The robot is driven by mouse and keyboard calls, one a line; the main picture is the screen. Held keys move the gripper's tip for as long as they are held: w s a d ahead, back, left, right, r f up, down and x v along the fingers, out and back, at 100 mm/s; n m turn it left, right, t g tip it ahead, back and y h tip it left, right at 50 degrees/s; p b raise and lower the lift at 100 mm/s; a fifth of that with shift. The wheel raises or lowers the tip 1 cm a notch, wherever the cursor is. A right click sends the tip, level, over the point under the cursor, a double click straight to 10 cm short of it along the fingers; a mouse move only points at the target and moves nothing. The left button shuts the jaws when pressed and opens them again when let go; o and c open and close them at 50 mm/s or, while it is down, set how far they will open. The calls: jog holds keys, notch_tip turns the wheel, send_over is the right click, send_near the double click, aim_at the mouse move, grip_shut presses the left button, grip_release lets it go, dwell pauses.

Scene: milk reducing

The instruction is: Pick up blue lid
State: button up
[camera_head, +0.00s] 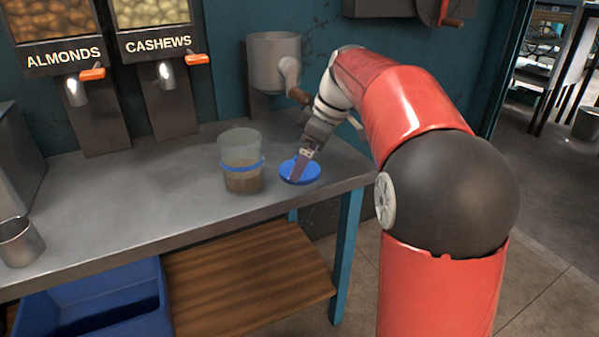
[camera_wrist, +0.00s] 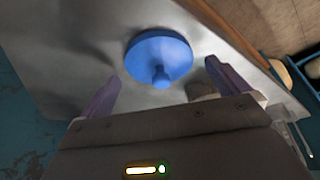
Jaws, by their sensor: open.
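The blue lid (camera_head: 300,170) lies flat on the grey metal counter, near its right end. It is round, and in the wrist view the lid (camera_wrist: 158,57) shows a small raised knob at its centre. My gripper (camera_head: 300,168) is above the lid in the head view, hiding part of it. In the wrist view my gripper (camera_wrist: 160,80) has its two purple-grey fingers apart, with the lid's knob between and a little beyond them. Nothing is held. Whether a fingertip touches the lid cannot be told.
A clear container (camera_head: 241,160) with a blue band and brown contents stands just left of the lid. A metal grinder (camera_head: 274,62) is on the wall behind. Nut dispensers (camera_head: 62,50) hang at back left. A metal cup (camera_head: 19,242) stands at the counter's (camera_head: 130,215) left front.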

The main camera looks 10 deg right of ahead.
jog(key=shift+x, duration=0.95)
jog(key=c, duration=0.9)
jog(key=shift+r, duration=0.15)
